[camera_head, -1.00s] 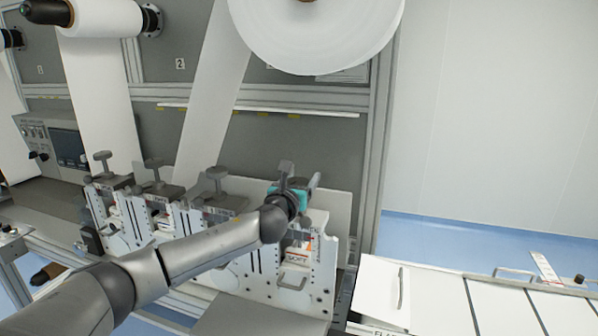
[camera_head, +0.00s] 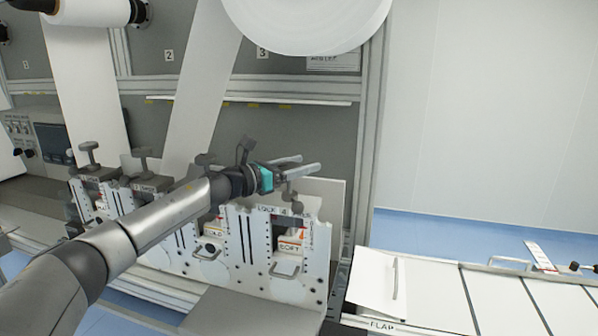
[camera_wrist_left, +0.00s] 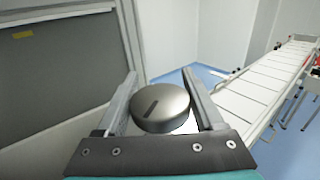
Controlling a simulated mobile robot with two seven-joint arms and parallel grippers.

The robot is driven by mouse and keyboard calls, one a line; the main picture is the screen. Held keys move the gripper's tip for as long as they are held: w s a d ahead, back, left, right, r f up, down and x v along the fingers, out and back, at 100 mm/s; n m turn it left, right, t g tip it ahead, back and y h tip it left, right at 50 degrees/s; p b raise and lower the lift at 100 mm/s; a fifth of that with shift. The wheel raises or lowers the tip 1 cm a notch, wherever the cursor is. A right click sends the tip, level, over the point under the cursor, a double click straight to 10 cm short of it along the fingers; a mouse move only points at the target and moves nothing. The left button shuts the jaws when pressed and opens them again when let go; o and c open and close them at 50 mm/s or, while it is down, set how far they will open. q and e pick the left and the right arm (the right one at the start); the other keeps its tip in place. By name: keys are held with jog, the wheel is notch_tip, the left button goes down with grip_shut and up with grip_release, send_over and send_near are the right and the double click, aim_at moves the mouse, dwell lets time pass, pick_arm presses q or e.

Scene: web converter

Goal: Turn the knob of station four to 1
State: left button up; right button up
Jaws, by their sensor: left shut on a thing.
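The knob of station four (camera_wrist_left: 160,108) is a round grey cap with a dark slanting line on top. In the left wrist view it sits between the two fingers of my left gripper (camera_wrist_left: 164,112), which is shut on it. In the head view the left gripper (camera_head: 298,167) reaches right over the rightmost white station plate (camera_head: 262,250), which bears a 4. The fingers hide most of the knob there. The scale is too small to read the setting. My right gripper is not in view.
Other stations with T-shaped knobs (camera_head: 143,158) stand to the left. White web (camera_head: 205,85) hangs from a roll (camera_head: 305,18) above. A white table with a flap (camera_head: 375,283) stands at the lower right. A bare pale wall lies behind it.

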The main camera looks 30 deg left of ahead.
pick_arm(q)
jog(key=shift+h, duration=0.3)
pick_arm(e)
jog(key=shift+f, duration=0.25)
pick_arm(q)
jog(key=o, duration=1.4)
jog(key=shift+c, duration=0.2)
jog(key=shift+s+a+f+b, duration=0.1)
jog(key=shift+s+b, duration=0.15)
jog(key=shift+b, duration=0.05)
jog(key=b+v, duration=0.4)
jog(key=v, duration=0.2)
jog(key=shift+s+a+f+b, duration=0.1)
jog(key=shift+s+a+b, duration=0.05)
jog(key=shift+b, duration=0.2)
jog(key=b+v, duration=0.8)
jog(key=b, duration=0.5)
jog(key=shift+s+r, duration=0.15)
jog(key=shift+r, duration=0.2)
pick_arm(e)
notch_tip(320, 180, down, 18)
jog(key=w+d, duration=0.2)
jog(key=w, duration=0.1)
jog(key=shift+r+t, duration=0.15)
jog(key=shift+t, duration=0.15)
